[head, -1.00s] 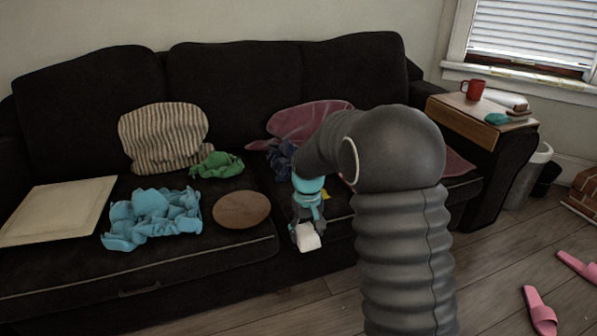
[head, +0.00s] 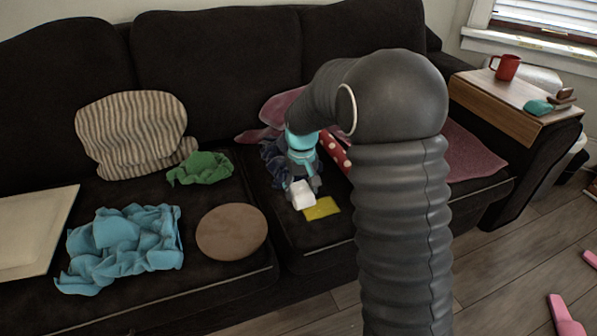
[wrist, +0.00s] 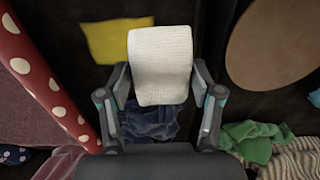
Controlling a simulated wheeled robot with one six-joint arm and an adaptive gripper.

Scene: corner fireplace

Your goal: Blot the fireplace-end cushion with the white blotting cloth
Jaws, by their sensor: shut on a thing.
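My gripper (head: 301,186) is shut on the white blotting cloth (head: 302,197), a small pale folded pad. In the wrist view the textured cloth (wrist: 161,62) sits between both fingers of my gripper (wrist: 162,88). They are over the right seat cushion (head: 285,240) of the dark sofa, the one toward the brick edge seen earlier at right. I cannot tell whether the cloth touches the cushion. A flat yellow piece (head: 321,209) lies on this cushion just right of the cloth. No wet mark is clear on the dark fabric. My arm hides part of the cushion.
A dark blue cloth (head: 272,158), a red polka-dot item (head: 337,152) and a mauve throw (head: 470,152) lie near my gripper. A brown disc (head: 232,232), blue cloth (head: 125,248) and green cloth (head: 200,168) lie leftward. A red mug (head: 507,67) stands on the armrest tray.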

